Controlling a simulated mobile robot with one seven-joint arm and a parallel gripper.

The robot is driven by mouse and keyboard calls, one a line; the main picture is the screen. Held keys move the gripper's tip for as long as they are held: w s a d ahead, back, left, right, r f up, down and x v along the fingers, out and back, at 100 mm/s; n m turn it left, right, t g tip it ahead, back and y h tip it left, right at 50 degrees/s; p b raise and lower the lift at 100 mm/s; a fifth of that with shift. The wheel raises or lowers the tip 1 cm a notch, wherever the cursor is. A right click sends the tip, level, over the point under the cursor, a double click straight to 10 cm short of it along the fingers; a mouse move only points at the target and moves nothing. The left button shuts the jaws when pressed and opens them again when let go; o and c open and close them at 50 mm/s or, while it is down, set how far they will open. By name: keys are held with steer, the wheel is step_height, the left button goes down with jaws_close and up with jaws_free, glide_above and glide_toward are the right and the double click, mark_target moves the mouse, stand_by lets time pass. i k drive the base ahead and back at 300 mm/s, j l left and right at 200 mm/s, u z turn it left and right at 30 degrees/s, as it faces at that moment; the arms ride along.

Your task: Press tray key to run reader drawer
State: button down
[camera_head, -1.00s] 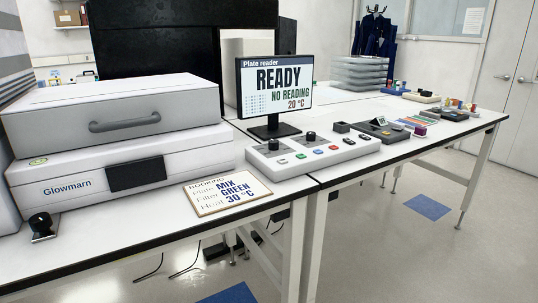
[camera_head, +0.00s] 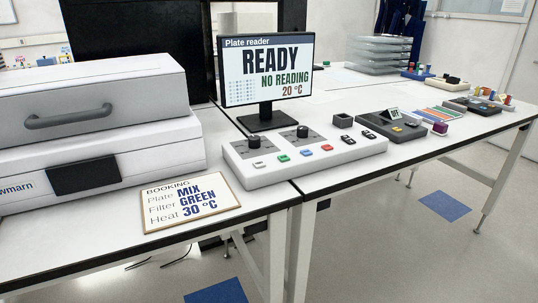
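The plate reader (camera_head: 100,165) is a white and grey box at the left with a handled lid and a dark front panel (camera_head: 84,175). Its monitor (camera_head: 266,72) reads READY, NO READING, 20 °C. A white control panel (camera_head: 262,178) sits in front of the monitor. It carries two black knobs, several coloured keys, among them a green key (camera_head: 283,158), a blue key (camera_head: 306,152) and a red key (camera_head: 327,148), and black switches at its right end. I cannot read the key labels, so I cannot tell which is the tray key. My gripper is not in view.
A booking card (camera_head: 190,202) reads Plate MIX, Filter GREEN, Heat 30 °C. A small dark cup (camera_head: 343,121), a dark device (camera_head: 392,128) and a purple block (camera_head: 440,128) stand right of the panel. Stacked clear trays (camera_head: 380,52) stand farther back. The floor in front is clear.

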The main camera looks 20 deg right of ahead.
mark_target(258, 164)
steer(key=i+l, duration=0.1)
steer(key=l, duration=0.35)
steer(key=i+l, duration=0.15)
steer(key=l, duration=0.3)
steer(key=i+l, duration=0.1)
steer(key=l, duration=0.35)
